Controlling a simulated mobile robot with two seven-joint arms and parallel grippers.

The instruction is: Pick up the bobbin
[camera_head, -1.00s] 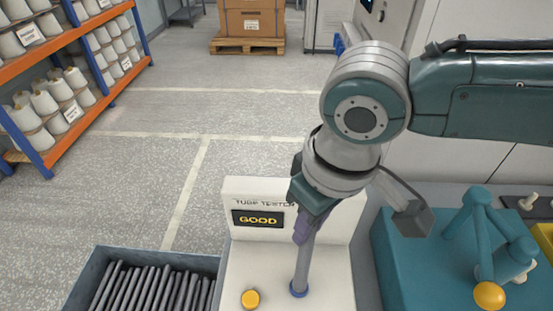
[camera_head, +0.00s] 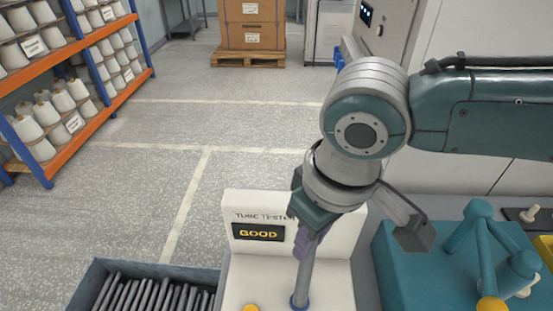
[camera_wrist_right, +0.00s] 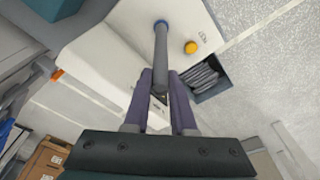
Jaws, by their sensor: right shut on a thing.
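The bobbin (camera_head: 303,278) is a slim grey tube standing nearly upright on the white tube tester (camera_head: 262,288). Its lower end sits at a blue ring on the tester's top. My right gripper (camera_head: 308,243) has its purple fingers shut on the upper part of the bobbin. In the right wrist view, the bobbin (camera_wrist_right: 160,48) runs from between the fingers (camera_wrist_right: 161,82) down to the blue ring (camera_wrist_right: 161,23). The tester's screen (camera_head: 258,232) reads GOOD. My left gripper is not in view.
A grey bin (camera_head: 98,272) holding several dark grey tubes stands left of the tester. A yellow button (camera_wrist_right: 191,47) is on the tester's top. A teal block (camera_head: 400,270) with a teal frame stands to the right. Shelves of cones are far left.

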